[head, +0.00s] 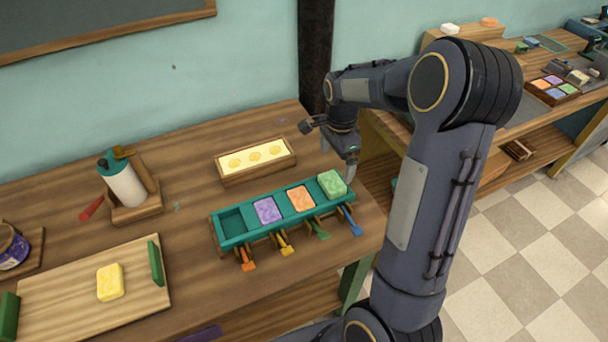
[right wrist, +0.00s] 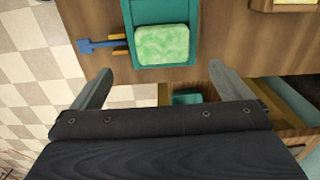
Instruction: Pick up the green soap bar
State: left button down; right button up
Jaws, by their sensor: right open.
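The green soap bar (head: 332,184) lies in the right end compartment of the teal tray (head: 232,242). In the right wrist view the green soap bar (right wrist: 161,46) is in its teal compartment, ahead of the fingertips and between their lines. My right gripper (head: 339,164) is above and just behind the tray's right end, fingers pointing down. In the right wrist view my right gripper (right wrist: 160,78) has its two fingers wide apart with nothing between them. It appears apart from the soap. My left gripper is not in view.
An orange soap (head: 301,199) and a purple soap (head: 267,210) lie in the tray; its left compartment is empty. Small coloured scoops, including a blue one (head: 352,222), stick out in front. A wooden box (head: 226,176) stands behind. A yellow soap (head: 110,282) lies on a board at left.

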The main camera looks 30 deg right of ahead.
aim_at(332, 181)
jog(key=shift+w+f, duration=0.15)
jog(key=shift+f, duration=0.3)
notch_tip(332, 181, down, 7)
jog(key=shift+w+a+f+p, duration=0.1)
jog(key=shift+p, duration=0.55)
jog(key=c, duration=1.1)
jog(key=shift+r, duration=0.2)
